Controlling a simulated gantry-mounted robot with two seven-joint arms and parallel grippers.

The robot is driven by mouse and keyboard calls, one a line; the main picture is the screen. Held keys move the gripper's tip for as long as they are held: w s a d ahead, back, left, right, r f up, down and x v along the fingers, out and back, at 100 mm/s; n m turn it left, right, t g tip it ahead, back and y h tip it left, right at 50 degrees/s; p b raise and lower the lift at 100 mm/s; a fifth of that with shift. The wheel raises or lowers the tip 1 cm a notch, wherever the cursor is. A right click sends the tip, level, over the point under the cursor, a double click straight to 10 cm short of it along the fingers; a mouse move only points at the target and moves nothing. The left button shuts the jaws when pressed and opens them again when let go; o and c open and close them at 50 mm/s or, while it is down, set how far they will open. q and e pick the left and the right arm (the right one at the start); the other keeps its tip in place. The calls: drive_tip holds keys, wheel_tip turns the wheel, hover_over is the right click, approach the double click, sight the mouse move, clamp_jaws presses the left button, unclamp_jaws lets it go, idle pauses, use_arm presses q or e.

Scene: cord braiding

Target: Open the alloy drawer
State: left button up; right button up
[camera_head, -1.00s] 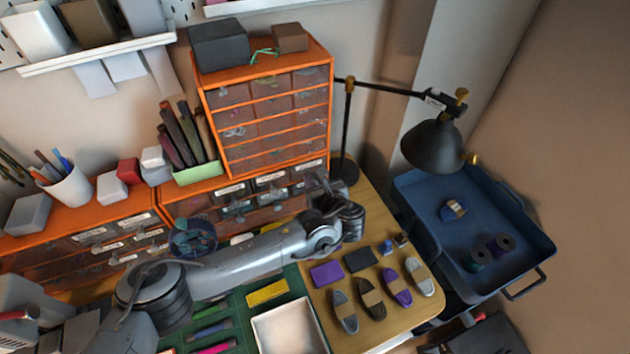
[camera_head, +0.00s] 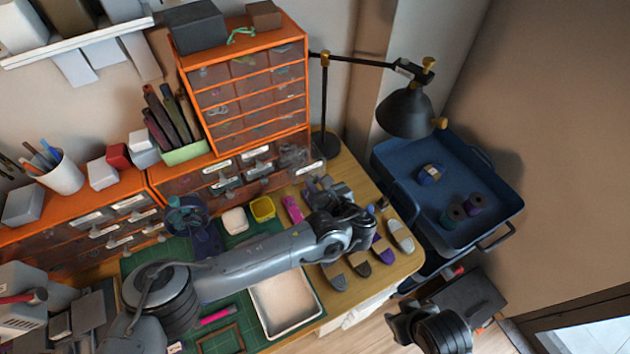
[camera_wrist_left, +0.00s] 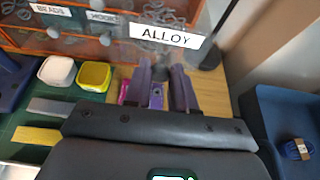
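The alloy drawer (camera_head: 294,157) is at the right end of the lower orange cabinet. In the left wrist view its white ALLOY label (camera_wrist_left: 165,36) looks much larger than the neighbouring labels, with metal bits visible behind it, so the drawer appears pulled out. How far it is out is unclear. My left gripper (camera_head: 318,188) is in front of and below the drawer, over the table. In the left wrist view its two fingers (camera_wrist_left: 166,88) stand apart with nothing held between them. My right gripper (camera_head: 400,328) is low at the right, apart from the cabinet; its fingers are unclear.
A white cup (camera_head: 235,220) and a yellow cup (camera_head: 263,208) stand left of my left gripper. A lamp (camera_head: 405,112) and a blue tray (camera_head: 392,165) are to the right. Several shuttles (camera_head: 400,236) lie near the table's right edge. A white tray (camera_head: 308,312) is in front.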

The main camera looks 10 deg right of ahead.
use_arm(q)
drive_tip(key=o, duration=0.4)
drive_tip(key=p+v, duration=0.1)
drive_tip(key=v, duration=1)
idle(0.3)
